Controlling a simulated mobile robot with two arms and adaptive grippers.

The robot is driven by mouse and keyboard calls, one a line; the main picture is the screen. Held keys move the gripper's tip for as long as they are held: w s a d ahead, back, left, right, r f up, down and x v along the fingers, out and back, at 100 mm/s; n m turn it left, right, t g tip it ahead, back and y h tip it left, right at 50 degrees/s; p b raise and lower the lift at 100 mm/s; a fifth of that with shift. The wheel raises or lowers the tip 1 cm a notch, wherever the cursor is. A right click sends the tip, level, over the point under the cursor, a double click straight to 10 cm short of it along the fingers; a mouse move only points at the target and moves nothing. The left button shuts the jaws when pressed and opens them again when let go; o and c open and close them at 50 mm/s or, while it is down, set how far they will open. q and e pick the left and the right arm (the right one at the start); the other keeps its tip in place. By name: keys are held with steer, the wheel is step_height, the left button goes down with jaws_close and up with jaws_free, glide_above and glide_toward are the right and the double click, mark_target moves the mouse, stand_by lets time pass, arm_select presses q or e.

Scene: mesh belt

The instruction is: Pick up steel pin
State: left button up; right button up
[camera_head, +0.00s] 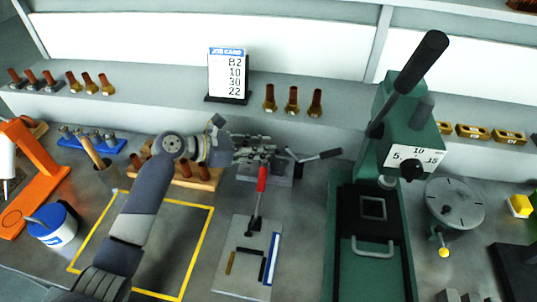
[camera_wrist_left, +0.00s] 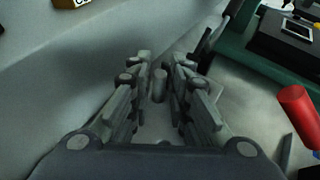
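A grey cylindrical pin (camera_wrist_left: 159,86), which looks like the steel pin, stands between the fingers of my left gripper (camera_wrist_left: 160,72) in the left wrist view. The fingers are apart, with a narrow gap showing on each side of the pin. In the head view my left gripper (camera_head: 268,152) is over a grey block fixture (camera_head: 276,177) behind the red-handled lever. The pin cannot be made out there, as the fingers cover that spot. My right gripper is not in view.
A red-handled lever (camera_head: 261,180) stands just in front of the gripper. A green press (camera_head: 405,140) is to the right. A wooden rack (camera_head: 205,183) lies under my left arm, and a blue rack (camera_head: 98,147) with grey pieces is farther left. A job card (camera_head: 228,75) stands behind.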

arm_select(q)
steer(key=shift+a, duration=0.1)
jaws_close()
steer(key=shift+r, duration=0.1)
